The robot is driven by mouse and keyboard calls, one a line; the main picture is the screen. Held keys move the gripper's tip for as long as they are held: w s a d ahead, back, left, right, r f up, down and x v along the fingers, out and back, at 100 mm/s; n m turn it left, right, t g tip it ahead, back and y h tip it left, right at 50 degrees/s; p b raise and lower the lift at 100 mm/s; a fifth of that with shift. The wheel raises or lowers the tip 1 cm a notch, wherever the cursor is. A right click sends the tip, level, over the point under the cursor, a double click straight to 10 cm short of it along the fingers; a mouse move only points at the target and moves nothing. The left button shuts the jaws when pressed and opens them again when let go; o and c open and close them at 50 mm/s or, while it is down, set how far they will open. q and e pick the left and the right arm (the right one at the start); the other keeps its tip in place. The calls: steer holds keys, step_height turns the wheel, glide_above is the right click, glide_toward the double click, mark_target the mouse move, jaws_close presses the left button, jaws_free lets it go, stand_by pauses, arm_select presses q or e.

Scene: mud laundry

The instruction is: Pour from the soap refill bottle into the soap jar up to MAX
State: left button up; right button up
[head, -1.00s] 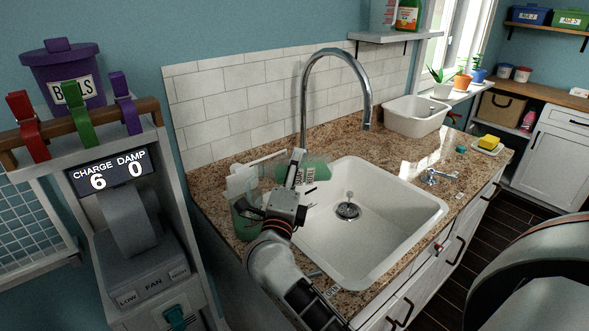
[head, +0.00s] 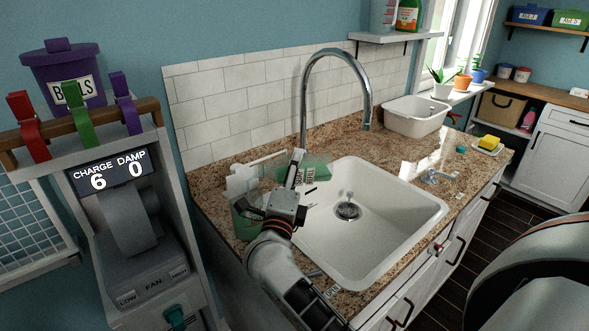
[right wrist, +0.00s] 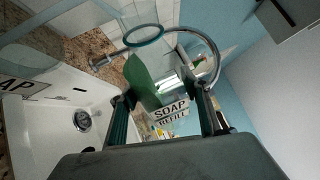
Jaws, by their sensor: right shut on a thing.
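The soap refill bottle (head: 318,172) is see-through with green liquid and lies tipped well over, above the sink's left rim. Its label (right wrist: 172,110) reads SOAP REFILL in the right wrist view. My right gripper (right wrist: 165,112) is shut on it, a finger on each side. A clear jar with green liquid (head: 243,222), which looks like the soap jar, stands on the counter left of the sink, partly behind my right arm. The bottle's left end is over or beside the jar; I cannot tell which. The MAX mark and any stream are not readable. My left gripper is not in view.
The white sink (head: 400,208) and tall curved faucet (head: 370,100) are close to the bottle. A white tub (head: 415,117) and yellow sponge (head: 488,142) stand at the right of the counter. A charge and fan unit (head: 140,270) stands at the left.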

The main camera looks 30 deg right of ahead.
steer(key=shift+r, duration=0.25)
steer(key=shift+n, duration=0.3)
stand_by(0.4)
stand_by(0.7)
stand_by(0.6)
steer(key=shift+r+n, duration=0.25)
steer(key=shift+n, duration=0.05)
stand_by(0.5)
stand_by(0.6)
stand_by(0.8)
